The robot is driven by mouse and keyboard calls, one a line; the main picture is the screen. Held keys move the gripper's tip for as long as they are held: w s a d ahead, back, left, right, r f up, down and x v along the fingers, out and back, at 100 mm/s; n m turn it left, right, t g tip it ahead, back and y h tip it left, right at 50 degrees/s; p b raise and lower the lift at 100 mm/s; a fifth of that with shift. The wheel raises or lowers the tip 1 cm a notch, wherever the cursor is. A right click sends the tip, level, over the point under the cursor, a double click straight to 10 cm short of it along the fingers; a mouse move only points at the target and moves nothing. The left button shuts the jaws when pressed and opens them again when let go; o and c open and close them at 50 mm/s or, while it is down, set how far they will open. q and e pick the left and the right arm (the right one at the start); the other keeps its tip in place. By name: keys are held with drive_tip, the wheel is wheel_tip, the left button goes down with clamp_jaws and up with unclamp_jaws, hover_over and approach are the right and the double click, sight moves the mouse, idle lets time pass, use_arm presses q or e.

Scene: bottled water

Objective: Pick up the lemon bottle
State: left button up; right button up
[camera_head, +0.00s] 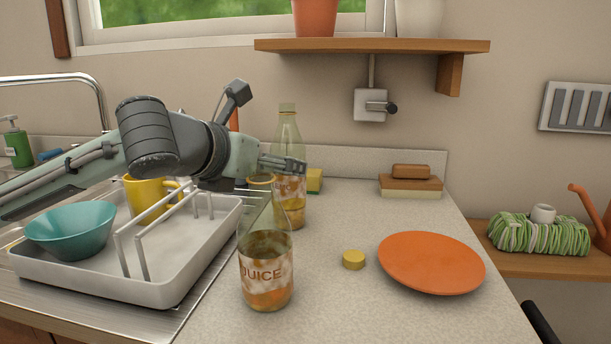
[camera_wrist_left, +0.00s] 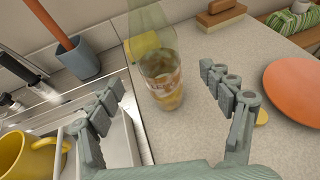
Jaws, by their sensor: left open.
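In the left wrist view, a bottle (camera_wrist_left: 163,88) shows upright between and beyond the spread fingertips of my left gripper (camera_wrist_left: 162,78); contact is not visible. A second clear bottle, labelled JUICE (camera_head: 265,276), stands nearer the front, without a visible cap. My right gripper is not in view.
A white dish rack (camera_head: 100,280) with a teal bowl (camera_head: 70,228) and yellow mug (camera_head: 148,198) is left. A yellow cap (camera_head: 353,259) and orange plate (camera_head: 430,263) lie right of the JUICE bottle. A yellow sponge (camera_head: 314,181) is behind.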

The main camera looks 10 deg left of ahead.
use_arm(q)
drive_tip(key=x, duration=0.7)
drive_tip(key=shift+w, duration=0.2)
drive_tip(key=c, duration=1.2)
drive_tip(key=shift+c, duration=0.9)
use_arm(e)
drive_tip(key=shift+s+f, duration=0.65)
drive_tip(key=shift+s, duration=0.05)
